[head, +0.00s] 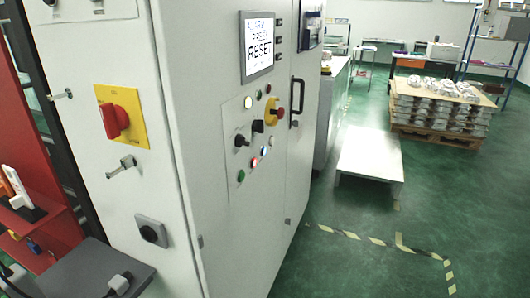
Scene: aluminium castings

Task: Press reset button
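A grey control cabinet (200,170) fills the left and middle of the head view. Its screen (257,46) reads "PRESS RESET" under a blurred top line. Below it, a button panel (243,190) carries a lit white button (248,102), a blue button (264,151), a red button (254,162) and a green button (241,175). It also has black rotary switches (241,141) and a red emergency stop (277,113) on yellow. I cannot read the button labels, so which one is reset is not clear. Neither gripper is in view.
A red rotary switch (116,120) sits on a yellow plate on the cabinet's left side. A dark grey surface (75,270) is at the lower left. A low white platform (370,160) and a pallet of castings (434,105) stand to the right. The green floor in front is clear.

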